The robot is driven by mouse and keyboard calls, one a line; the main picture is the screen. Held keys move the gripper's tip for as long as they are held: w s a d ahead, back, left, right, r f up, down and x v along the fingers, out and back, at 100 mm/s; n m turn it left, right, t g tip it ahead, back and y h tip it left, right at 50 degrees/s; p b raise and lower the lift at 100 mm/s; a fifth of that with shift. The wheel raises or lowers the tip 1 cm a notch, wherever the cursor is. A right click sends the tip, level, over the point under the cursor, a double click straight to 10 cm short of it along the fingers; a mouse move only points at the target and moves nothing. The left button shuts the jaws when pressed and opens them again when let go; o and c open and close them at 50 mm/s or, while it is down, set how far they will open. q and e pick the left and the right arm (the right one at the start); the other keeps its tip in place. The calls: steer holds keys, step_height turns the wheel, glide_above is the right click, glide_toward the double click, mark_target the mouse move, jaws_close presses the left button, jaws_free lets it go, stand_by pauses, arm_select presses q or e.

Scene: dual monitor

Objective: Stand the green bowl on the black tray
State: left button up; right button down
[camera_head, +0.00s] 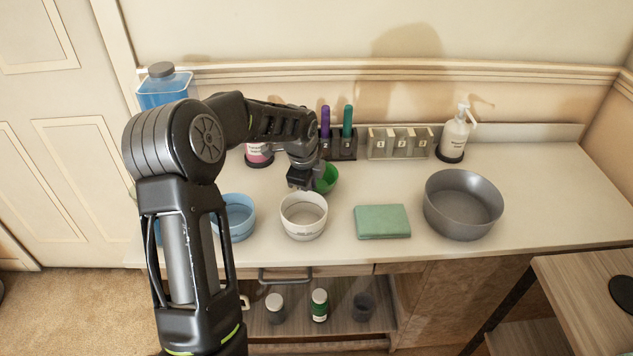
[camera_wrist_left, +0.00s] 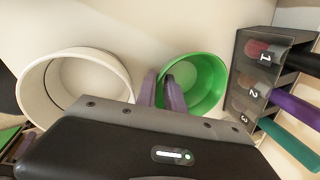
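The green bowl (camera_head: 327,180) stands on the white counter, partly behind my left gripper (camera_head: 299,180) in the head view. In the left wrist view the green bowl (camera_wrist_left: 207,84) is seen from above and looks empty. The fingers of my left gripper (camera_wrist_left: 162,92) straddle its near rim, one inside and one outside. They are close together, and I cannot tell whether they press on the rim. A flat black round piece (camera_head: 624,292), maybe the black tray, lies on the wooden side table and is cut by the right edge. My right gripper is not in view.
A white bowl (camera_head: 304,217) stands close in front of the green bowl, with a blue bowl (camera_head: 238,216) to its left. A green cloth (camera_head: 382,221) and a big grey bowl (camera_head: 462,205) are to the right. A marker holder (camera_head: 341,147) stands behind. The counter's right end is clear.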

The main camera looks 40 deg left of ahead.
arm_select(q)
steer(key=shift+c, duration=0.3)
jaws_close()
steer(key=shift+s, duration=0.1)
stand_by(1.2)
stand_by(0.3)
step_height(320, 180, up, 10)
stand_by(0.5)
steer(key=shift+d, duration=0.1)
stand_by(0.6)
